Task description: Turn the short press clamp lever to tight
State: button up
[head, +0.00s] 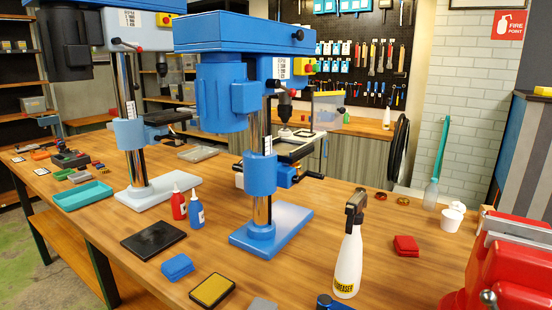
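Which press is the short one is not clear. My gripper is not in view.
On the bench (125,275) around the nearer press are a white spray bottle (347,262), red and blue small bottles (179,204), a black tray (152,240) and a yellow-topped pad (212,290). A red vise (510,265) fills the right edge.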

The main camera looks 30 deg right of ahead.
aim_at(238, 167)
jog(key=z, duration=0.6)
jog(key=i+j+z, duration=0.2)
jog(key=j+z, duration=0.25)
jog(key=i+j+z, duration=0.15)
jog(key=j+z, duration=0.15)
jog(key=z, duration=0.15)
jog(key=i+j, duration=0.1)
jog(key=j, duration=0.4)
jog(key=i+j+z, duration=0.15)
jog(key=j, duration=0.85)
jog(key=l+u, duration=0.2)
jog(key=u, duration=0.3)
